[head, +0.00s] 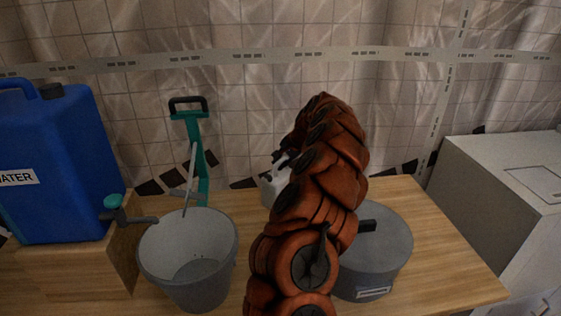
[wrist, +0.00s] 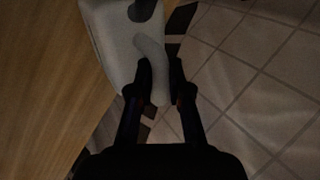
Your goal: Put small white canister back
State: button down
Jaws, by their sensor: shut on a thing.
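The small white canister (head: 269,190) shows in the head view at the back of the wooden table, partly hidden behind my orange arm. In the wrist view the canister (wrist: 112,38) fills the upper left, with a dark cap at its top and a pale handle. My gripper (wrist: 161,80) is shut on the canister's handle, which sits between the two dark fingers. In the head view my gripper (head: 281,158) is small and mostly hidden by the arm. I cannot tell whether the canister touches the table.
A grey bucket (head: 188,258) and a blue water container (head: 58,165) on a wooden block (head: 82,268) are at left. A green stand with a black handle (head: 196,150) rises behind the bucket. A grey lidded pot (head: 385,245) is right of my arm. A white cabinet (head: 500,190) stands far right.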

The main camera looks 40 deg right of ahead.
jog(key=c, duration=1.1)
grip_release()
